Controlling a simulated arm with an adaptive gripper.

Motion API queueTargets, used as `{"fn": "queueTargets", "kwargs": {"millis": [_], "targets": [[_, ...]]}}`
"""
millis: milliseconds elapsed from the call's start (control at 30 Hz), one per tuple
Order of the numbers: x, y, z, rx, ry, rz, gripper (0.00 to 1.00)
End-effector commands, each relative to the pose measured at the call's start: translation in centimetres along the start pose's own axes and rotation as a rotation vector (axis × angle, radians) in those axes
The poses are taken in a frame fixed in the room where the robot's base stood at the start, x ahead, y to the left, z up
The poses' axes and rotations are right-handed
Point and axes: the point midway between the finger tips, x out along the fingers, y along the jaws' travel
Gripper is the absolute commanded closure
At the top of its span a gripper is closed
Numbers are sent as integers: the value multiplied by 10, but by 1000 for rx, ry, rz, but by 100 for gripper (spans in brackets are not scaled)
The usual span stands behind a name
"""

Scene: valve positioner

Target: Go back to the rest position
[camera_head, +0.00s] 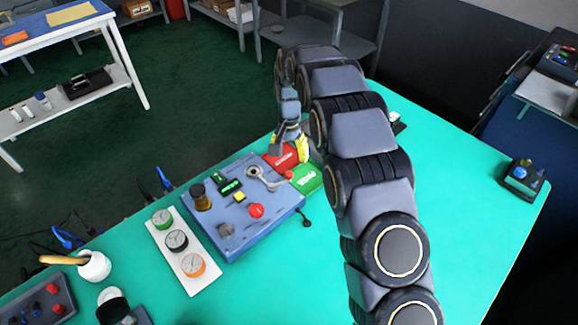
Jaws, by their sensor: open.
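My arm reaches up from the bottom right and bends over near the back edge of the green table (455,190). My gripper (284,143) points down at the arm's far end, behind the blue valve positioner panel (240,243). It is small in the picture but open, with no object visible between its fingers. It overlaps a red object (283,160) and a yellow object (303,148); I cannot tell whether it touches them. A grey lever (266,179) with a red knob sits on the panel, in front of the gripper.
A green box (308,179) lies beside the panel. A white strip with three dials (177,241) and a white pot (94,265) stand left.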

Motion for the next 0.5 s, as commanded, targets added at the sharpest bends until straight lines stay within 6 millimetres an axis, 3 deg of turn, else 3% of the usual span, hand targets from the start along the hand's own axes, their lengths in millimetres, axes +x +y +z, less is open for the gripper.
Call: {"fn": "queueTargets", "kwargs": {"millis": [33,200,500], "targets": [[-12,0,0,0,3,-2,48],[-33,0,0,0,-1,0,48],[-37,0,1,0,-3,2,48]]}}
